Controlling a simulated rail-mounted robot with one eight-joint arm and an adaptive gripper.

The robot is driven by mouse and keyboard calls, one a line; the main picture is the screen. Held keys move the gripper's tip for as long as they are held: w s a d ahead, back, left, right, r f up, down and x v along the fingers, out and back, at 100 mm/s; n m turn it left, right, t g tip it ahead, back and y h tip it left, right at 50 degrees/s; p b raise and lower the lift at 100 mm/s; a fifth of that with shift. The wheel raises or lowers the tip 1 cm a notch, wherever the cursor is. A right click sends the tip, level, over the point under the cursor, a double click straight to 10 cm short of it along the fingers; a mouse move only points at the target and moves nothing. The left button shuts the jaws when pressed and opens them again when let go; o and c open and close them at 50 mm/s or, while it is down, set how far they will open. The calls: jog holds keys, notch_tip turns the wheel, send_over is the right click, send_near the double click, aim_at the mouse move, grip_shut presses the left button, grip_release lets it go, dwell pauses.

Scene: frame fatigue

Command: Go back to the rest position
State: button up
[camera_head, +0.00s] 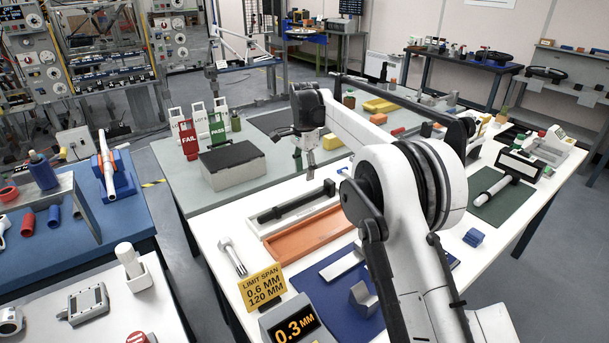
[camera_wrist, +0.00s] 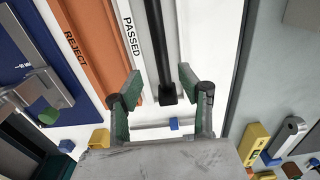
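My gripper (camera_head: 309,172) hangs over the white table (camera_head: 215,225), a little above and behind the trays. In the wrist view my gripper (camera_wrist: 160,82) has its two green-padded fingers spread wide, with nothing between them. A black bar (camera_head: 297,203) lies in the pale tray (camera_head: 268,229) marked PASSED. In the wrist view the black bar (camera_wrist: 157,45) runs away from between the fingertips, lower down, and looks apart from them. The orange tray (camera_head: 305,235) marked REJECT lies beside the pale tray and looks empty.
A display reading 0.3 mm (camera_head: 291,325), a yellow limit sign (camera_head: 262,286) and a blue mat (camera_head: 335,300) with a metal fixture stand at the front. A grey box (camera_head: 232,168) with red FAIL and green PASS signs stands behind left. A dark green mat (camera_head: 500,203) lies right.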

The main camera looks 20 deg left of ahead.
jog(key=s+d+r+n+t, duration=0.1)
jog(key=s+d+r, duration=0.2)
jog(key=d+r, duration=1.05)
jog(key=s+d+r+n+t+y, duration=0.1)
jog(key=s+d+r, duration=0.2)
jog(key=s+d, duration=0.35)
jog(key=s+d+r+n+t, duration=0.1)
jog(key=s+d+r, duration=0.25)
jog(key=d, duration=0.65)
jog(key=s+d+f+n+t, duration=0.1)
jog(key=s+d+n+t, duration=0.1)
jog(key=s+d, duration=1.15)
jog(key=s+d+f+n+t, duration=0.1)
jog(key=s+d+f, duration=0.1)
jog(key=s+f, duration=0.2)
jog(key=s+d+f+n+t+h, duration=0.1)
jog(key=s+d+f, duration=0.2)
jog(key=s, duration=0.8)
notch_tip(320, 180, down, 2)
jog(key=shift+s+f, duration=0.1)
jog(key=shift+s, duration=0.05)
